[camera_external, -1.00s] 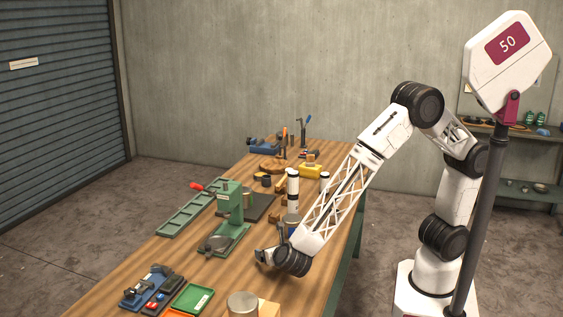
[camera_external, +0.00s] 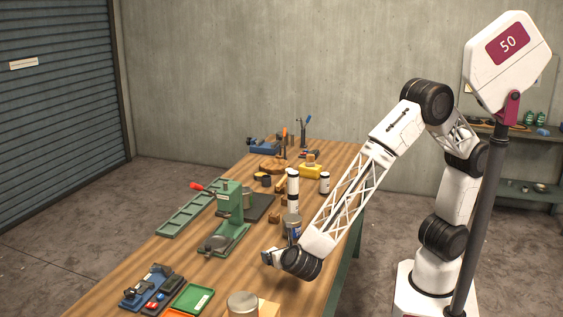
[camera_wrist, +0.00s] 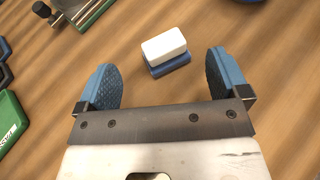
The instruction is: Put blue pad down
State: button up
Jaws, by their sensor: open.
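The blue pad (camera_wrist: 172,68) shows in the wrist view as a blue layer under a white block (camera_wrist: 163,45). It lies on the wooden table, ahead of my gripper (camera_wrist: 161,64) and between the lines of its two blue fingers. The fingers are wide apart and touch neither the pad nor the block. In the external view my gripper (camera_external: 270,257) is low over the table's right side. I cannot make out the pad there.
A green press (camera_external: 229,215) stands left of my gripper. A white cylinder (camera_external: 293,188) and a can (camera_external: 292,228) stand behind it. A metal cylinder (camera_external: 242,304) and green tray (camera_external: 192,299) are at the front. Bare wood surrounds the pad.

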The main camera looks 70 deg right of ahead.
jog(key=shift+v, duration=2.95)
jog(key=shift+w+d+r+n, duration=0.15)
jog(key=shift+w+r+n, duration=0.15)
jog(key=shift+r, duration=0.05)
jog(key=w+d+r+n+t+y, duration=0.3)
jog(key=w+d+r+n+y, duration=0.3)
jog(key=r+n, duration=0.3)
jog(key=s+d+r+n+y, duration=0.2)
jog(key=d+r+n+y, duration=0.5)
jog(key=n, duration=0.6)
jog(key=s+d+n+g+h, duration=0.2)
jog(key=s+d+n+g, duration=0.3)
jog(key=s+d+n, duration=0.6)
jog(key=s+d+n+g+h, duration=0.1)
jog(key=s+d+n+g, duration=0.4)
jog(key=s+d+n, duration=0.6)
jog(key=s+d, duration=0.1)
jog(key=s, duration=0.5)
jog(key=shift+s+r+h, duration=0.2)
jog(key=shift+s+h, duration=0.2)
